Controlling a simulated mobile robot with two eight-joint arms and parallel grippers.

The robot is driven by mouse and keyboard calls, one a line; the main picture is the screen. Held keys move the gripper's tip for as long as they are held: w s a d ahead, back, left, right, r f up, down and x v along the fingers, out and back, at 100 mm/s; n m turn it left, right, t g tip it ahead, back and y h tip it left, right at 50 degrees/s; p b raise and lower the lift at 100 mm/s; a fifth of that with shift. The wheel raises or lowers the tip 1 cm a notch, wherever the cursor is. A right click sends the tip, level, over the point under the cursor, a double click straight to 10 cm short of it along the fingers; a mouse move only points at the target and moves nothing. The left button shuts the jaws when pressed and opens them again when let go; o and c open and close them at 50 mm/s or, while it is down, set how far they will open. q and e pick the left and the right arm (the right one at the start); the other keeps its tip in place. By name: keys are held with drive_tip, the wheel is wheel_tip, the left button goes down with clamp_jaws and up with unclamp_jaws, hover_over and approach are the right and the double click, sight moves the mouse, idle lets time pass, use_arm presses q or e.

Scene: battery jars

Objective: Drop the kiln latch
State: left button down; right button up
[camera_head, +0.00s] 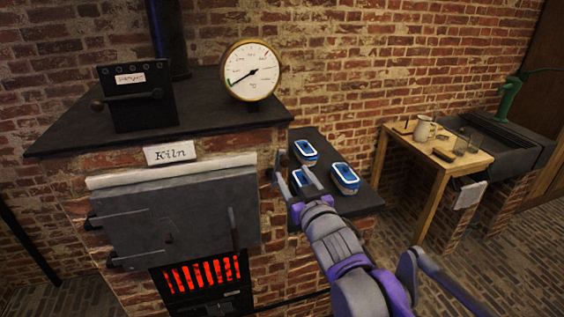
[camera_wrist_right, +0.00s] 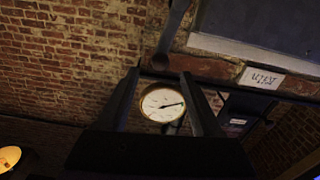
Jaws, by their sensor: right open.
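The brick kiln has a grey door (camera_head: 165,220), which hangs closed over most of its front above a glowing red grate. A narrow grey bar (camera_head: 233,230) stands nearly upright at the door's right side and looks like the latch. A grey bar (camera_wrist_right: 175,28) beside the door also shows in the right wrist view; I cannot tell for sure that it is the same one. My right gripper (camera_head: 296,177) is open and empty, right of the kiln's front corner. Its two fingers (camera_wrist_right: 166,100) frame the gauge in the wrist view. My left gripper is not in view.
A round gauge (camera_head: 250,70) and a black lever box (camera_head: 137,97) stand on the kiln top. Several blue-and-white jars (camera_head: 345,178) sit on a dark side shelf (camera_head: 365,204) near my right gripper. A wooden table (camera_head: 450,162) and sink stand at right.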

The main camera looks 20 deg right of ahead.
sight(286, 164)
drive_tip(key=w, duration=0.7)
drive_tip(key=shift+w+a+p, duration=0.15)
drive_tip(key=shift+w+p, duration=0.2)
drive_tip(key=shift+w, duration=0.05)
clamp_jaws()
idle(1.0)
